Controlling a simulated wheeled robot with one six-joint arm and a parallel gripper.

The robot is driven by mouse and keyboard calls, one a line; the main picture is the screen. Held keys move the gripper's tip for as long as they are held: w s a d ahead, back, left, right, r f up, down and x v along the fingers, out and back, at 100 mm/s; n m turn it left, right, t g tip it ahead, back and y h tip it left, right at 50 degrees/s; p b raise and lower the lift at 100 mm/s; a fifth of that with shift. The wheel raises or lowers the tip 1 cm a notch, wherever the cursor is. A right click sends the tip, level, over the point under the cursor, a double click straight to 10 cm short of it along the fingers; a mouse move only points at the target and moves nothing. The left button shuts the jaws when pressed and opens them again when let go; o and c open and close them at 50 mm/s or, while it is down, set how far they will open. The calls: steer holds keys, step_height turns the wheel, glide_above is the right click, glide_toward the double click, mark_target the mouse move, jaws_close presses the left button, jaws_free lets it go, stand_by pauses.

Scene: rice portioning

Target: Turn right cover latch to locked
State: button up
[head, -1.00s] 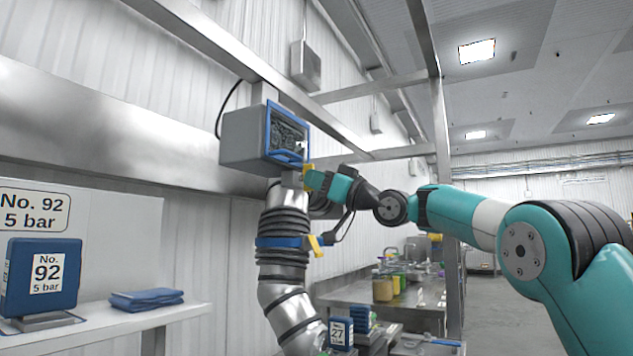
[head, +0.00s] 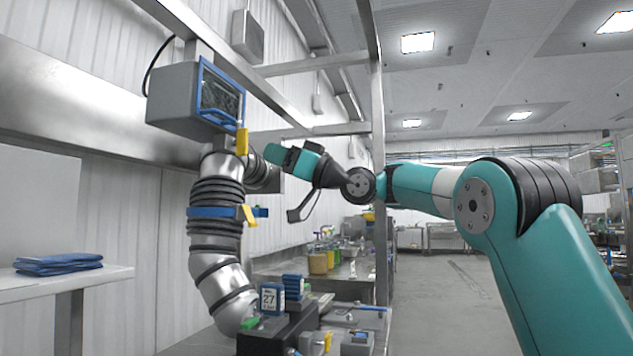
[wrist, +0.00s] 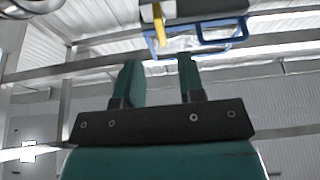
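A yellow latch (head: 242,142) hangs upright at the lower right corner of the blue-framed cover (head: 220,95) on a grey box. In the wrist view the yellow latch (wrist: 158,27) and the blue frame (wrist: 222,32) show above the fingers. My gripper (head: 270,153) is right of the latch with a small gap. In the wrist view its two teal fingers (wrist: 158,63) are apart with nothing between them. I cannot tell which cover latch this is.
A ribbed metal pipe (head: 215,240) with a blue clamp and yellow lever (head: 249,214) stands below the box. A steel post (head: 380,150) rises behind my arm. A bench (head: 330,285) holds jars and small equipment. Folded blue cloths (head: 58,262) lie on a left shelf.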

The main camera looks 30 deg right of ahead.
steer(key=b+v, duration=0.2)
steer(key=v, duration=0.8)
steer(key=shift+f, duration=0.1)
steer(key=s+a+f+m+g+h, duration=0.1)
steer(key=s+a+f+g+h, duration=0.25)
steer(key=a+f, duration=0.55)
steer(key=s+a+f+m+g+h, duration=0.1)
steer(key=s+a+f+g+h, duration=0.2)
steer(key=a+f, duration=0.65)
steer(key=s+f+g+h, duration=0.1)
steer(key=s+f+g, duration=0.2)
steer(key=s+f, duration=0.4)
steer(key=s+d+f+g+h, duration=0.1)
steer(key=s+f+g+h, duration=0.1)
steer(key=s+f, duration=0.4)
steer(key=s+f+g+h, duration=0.1)
steer(key=s+f+g, duration=0.3)
steer(key=s+f, duration=0.3)
steer(key=shift+s+d+f+h, duration=0.15)
steer(key=shift+s+h, duration=0.05)
steer(key=shift+s, duration=0.45)
steer(key=shift+s+d+f+h, duration=0.15)
steer(key=shift+s+f, duration=0.05)
steer(key=shift+s, duration=0.45)
step_height(320, 180, up, 18)
steer(key=s+p, duration=0.1)
steer(key=p, duration=1.7)
steer(key=shift+s+d, duration=0.15)
steer(key=shift+d, duration=0.15)
